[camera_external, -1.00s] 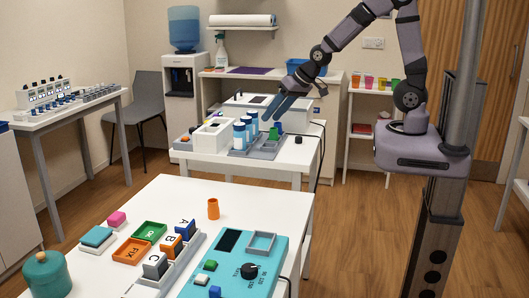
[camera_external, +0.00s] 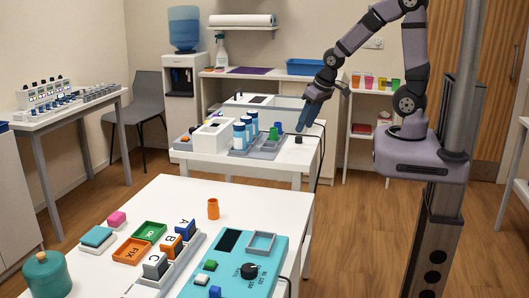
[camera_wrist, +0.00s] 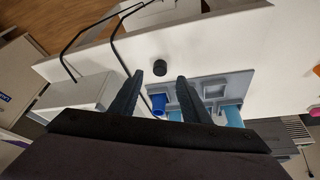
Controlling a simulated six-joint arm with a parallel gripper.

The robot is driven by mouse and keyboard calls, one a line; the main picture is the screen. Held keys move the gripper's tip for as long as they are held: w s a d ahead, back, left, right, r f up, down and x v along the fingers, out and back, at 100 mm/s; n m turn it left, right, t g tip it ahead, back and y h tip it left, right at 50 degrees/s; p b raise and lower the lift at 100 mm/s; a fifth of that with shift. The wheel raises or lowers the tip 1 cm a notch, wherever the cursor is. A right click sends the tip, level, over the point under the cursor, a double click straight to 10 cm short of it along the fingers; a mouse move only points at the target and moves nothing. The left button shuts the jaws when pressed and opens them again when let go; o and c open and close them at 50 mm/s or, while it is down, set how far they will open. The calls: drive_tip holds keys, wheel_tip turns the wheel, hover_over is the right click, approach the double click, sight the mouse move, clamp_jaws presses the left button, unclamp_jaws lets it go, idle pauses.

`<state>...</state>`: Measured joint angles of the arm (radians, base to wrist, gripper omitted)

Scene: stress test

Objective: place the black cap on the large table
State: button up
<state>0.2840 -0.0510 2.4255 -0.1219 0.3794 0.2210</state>
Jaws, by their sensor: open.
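The black cap (camera_external: 298,139) stands on the right part of the smaller white table (camera_external: 240,163) at the back. In the wrist view the black cap (camera_wrist: 159,68) lies just beyond and between my open fingertips. My gripper (camera_external: 302,128) points down close above the cap, open and empty; its two blue fingers (camera_wrist: 160,77) show apart in the wrist view. The large white table (camera_external: 235,195) is in the foreground of the external view, with bare room at its back and right.
A grey rack (camera_external: 258,150) with blue-and-white bottles and a green piece is left of the cap. A white box (camera_external: 212,138) stands beside it. On the large table are an orange cup (camera_external: 213,209), a teal device (camera_external: 240,265), lettered blocks and a teal pot (camera_external: 47,274).

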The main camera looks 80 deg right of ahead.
sight(299, 137)
drive_tip(key=shift+f, duration=0.1)
drive_tip(key=shift+x, duration=2.5)
drive_tip(key=shift+w, duration=0.15)
clamp_jaws()
